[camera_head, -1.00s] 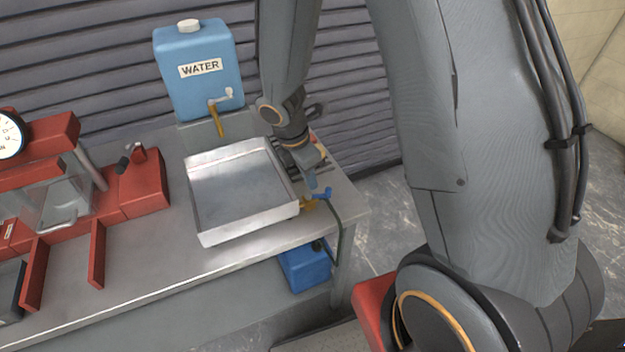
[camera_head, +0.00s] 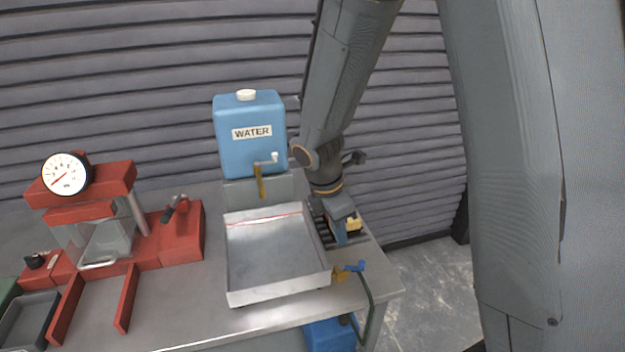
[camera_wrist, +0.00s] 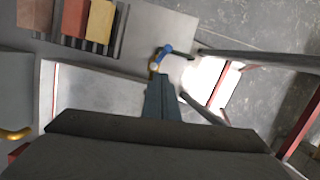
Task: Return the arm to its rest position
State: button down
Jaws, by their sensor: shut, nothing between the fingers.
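My gripper (camera_head: 340,233) points down beside the right wall of the shallow metal tray (camera_head: 240,298), over the right end of the metal bench. Its fingers are shut with nothing between them. In the wrist view the shut fingers (camera_wrist: 161,100) reach toward a blue-handled tap (camera_wrist: 164,52), seen beyond their tips. My arm comes down from the top of the head view and is bent, with the gripper low near the bench. I cannot tell if the gripper touches the tray wall.
A blue water container (camera_head: 250,135) with a tap stands behind the tray. A red press with a round gauge (camera_head: 66,174) stands at the left. Coloured blocks (camera_wrist: 75,18) sit in a rack near my gripper. A blue container (camera_head: 330,334) is below the bench. Open floor lies at the right.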

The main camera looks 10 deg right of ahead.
jog(key=s+d+f+m+y+b, duration=0.2)
jog(key=m+b, duration=0.8)
jog(key=m, duration=0.6)
jog(key=s+d+f, duration=0.1)
jog(key=s+f, duration=0.1)
jog(key=s, duration=0.1)
jog(key=shift+s+f+m+t, duration=0.15)
jog(key=shift+f+m+t, duration=0.05)
jog(key=shift+m+t, duration=0.1)
jog(key=c, duration=2.5)
grip_release()
jog(key=m, duration=0.1)
jog(key=m+b, duration=0.1)
jog(key=s+m, duration=0.1)
jog(key=shift+d+f+y, duration=0.2)
jog(key=shift+f+y, duration=0.15)
jog(key=shift+y, duration=0.05)
jog(key=o, duration=0.7)
jog(key=shift+s+m+b, duration=0.1)
jog(key=shift+m+b, duration=0.2)
jog(key=shift+m, duration=0.2)
jog(key=shift+o, duration=0.6)
